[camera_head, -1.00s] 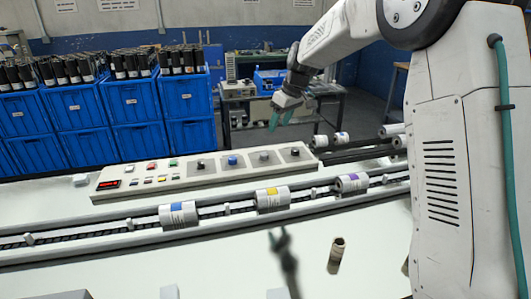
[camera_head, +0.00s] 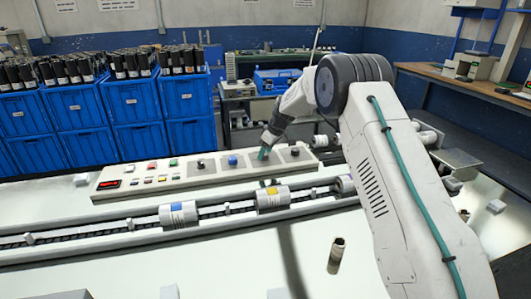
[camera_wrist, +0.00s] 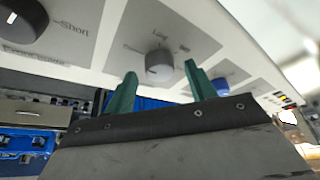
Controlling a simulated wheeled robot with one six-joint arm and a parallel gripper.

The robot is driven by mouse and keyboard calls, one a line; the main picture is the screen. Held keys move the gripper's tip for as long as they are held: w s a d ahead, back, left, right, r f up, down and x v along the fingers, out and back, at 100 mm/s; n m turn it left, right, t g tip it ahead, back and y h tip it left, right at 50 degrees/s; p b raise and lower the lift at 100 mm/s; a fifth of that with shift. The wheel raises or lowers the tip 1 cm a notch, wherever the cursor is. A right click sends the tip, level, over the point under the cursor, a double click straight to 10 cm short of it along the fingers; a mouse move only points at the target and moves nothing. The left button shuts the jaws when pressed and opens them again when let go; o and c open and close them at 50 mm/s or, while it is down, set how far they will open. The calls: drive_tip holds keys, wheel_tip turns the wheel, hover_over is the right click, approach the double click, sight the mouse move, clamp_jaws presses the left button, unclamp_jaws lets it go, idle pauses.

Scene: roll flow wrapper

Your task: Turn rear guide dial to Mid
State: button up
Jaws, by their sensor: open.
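A grey dial (camera_wrist: 159,62) shows in the wrist view on the light control panel (camera_wrist: 228,48), with a "Long" label beside it. My gripper (camera_wrist: 160,75) is open, with its green fingers apart and the grey dial appearing between their tips. I cannot tell whether they touch it. In the head view my gripper (camera_head: 264,154) is low over the panel and largely hides that dial. A black dial (camera_wrist: 22,18) with a "Short" label is at the left of the wrist view, and a blue dial (camera_wrist: 219,86) is at the right. I cannot read which is the rear guide dial.
The blue dial (camera_head: 232,160), another dial (camera_head: 199,165) and a dark dial (camera_head: 295,152) stand beside my gripper in the head view. Push buttons and a red display (camera_head: 110,183) are further left. Labelled rolls (camera_head: 178,214) lie along the conveyor in front.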

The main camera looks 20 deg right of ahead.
drive_tip(key=shift+w+a+f, duration=0.1)
drive_tip(key=shift+a+f, duration=0.05)
drive_tip(key=shift+f, duration=0.2)
drive_tip(key=c, duration=1)
drive_tip(key=shift+o, duration=0.2)
